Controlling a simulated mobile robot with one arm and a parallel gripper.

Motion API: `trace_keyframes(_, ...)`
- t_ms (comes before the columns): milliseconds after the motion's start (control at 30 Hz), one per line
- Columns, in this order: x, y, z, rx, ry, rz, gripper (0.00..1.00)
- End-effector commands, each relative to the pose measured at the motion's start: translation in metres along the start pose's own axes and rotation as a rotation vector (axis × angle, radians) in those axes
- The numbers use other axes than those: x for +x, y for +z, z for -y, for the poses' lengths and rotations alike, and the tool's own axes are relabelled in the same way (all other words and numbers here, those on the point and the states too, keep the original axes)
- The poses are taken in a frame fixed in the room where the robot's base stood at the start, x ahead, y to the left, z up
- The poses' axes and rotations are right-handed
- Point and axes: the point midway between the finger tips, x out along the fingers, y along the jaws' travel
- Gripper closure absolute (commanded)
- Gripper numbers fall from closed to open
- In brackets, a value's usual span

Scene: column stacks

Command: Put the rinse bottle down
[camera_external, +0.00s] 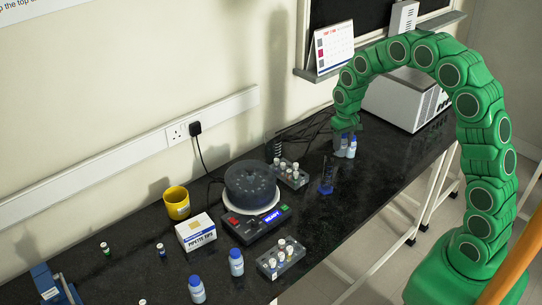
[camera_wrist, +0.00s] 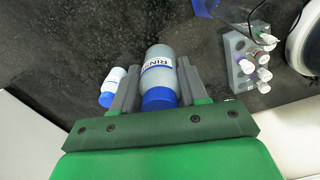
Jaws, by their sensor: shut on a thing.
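The rinse bottle (camera_wrist: 158,72) is pale with a blue cap and a label reading RINSE. In the wrist view it lies between the two fingers of my gripper (camera_wrist: 159,66), which is shut on it. In the external view my gripper (camera_external: 346,124) points down over the far part of the black bench (camera_external: 370,180), close to two blue-capped bottles. The fingers and the held bottle are small there, and I cannot tell whether its base touches the bench. A second blue-capped white bottle (camera_wrist: 111,88) stands just left of my gripper in the wrist view.
A vial rack (camera_external: 292,174), a blue stand (camera_external: 327,178) and a round dark machine (camera_external: 251,186) stand nearer on the bench. A white box-shaped machine (camera_external: 400,98) is behind my gripper. Bare bench lies right of the blue stand.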

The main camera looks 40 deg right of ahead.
Motion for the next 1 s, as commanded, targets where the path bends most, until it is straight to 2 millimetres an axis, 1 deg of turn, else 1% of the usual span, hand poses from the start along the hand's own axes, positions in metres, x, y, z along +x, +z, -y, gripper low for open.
trace_keyframes(100,0.007,-0.014,0.002,0.000,0.000,0.001,0.88)
trace_keyframes(400,0.039,-0.037,0.005,0.000,0.000,0.003,0.88)
trace_keyframes(533,0.050,-0.047,0.006,0.000,0.000,0.001,0.88)
trace_keyframes(667,0.055,-0.053,0.007,0.000,0.000,-0.001,0.88)
trace_keyframes(867,0.059,-0.057,0.008,0.000,0.000,-0.001,0.88)
trace_keyframes(967,0.065,-0.060,0.008,0.000,0.000,0.001,0.88)
trace_keyframes(1000,0.070,-0.060,0.008,0.000,0.000,0.003,0.88)
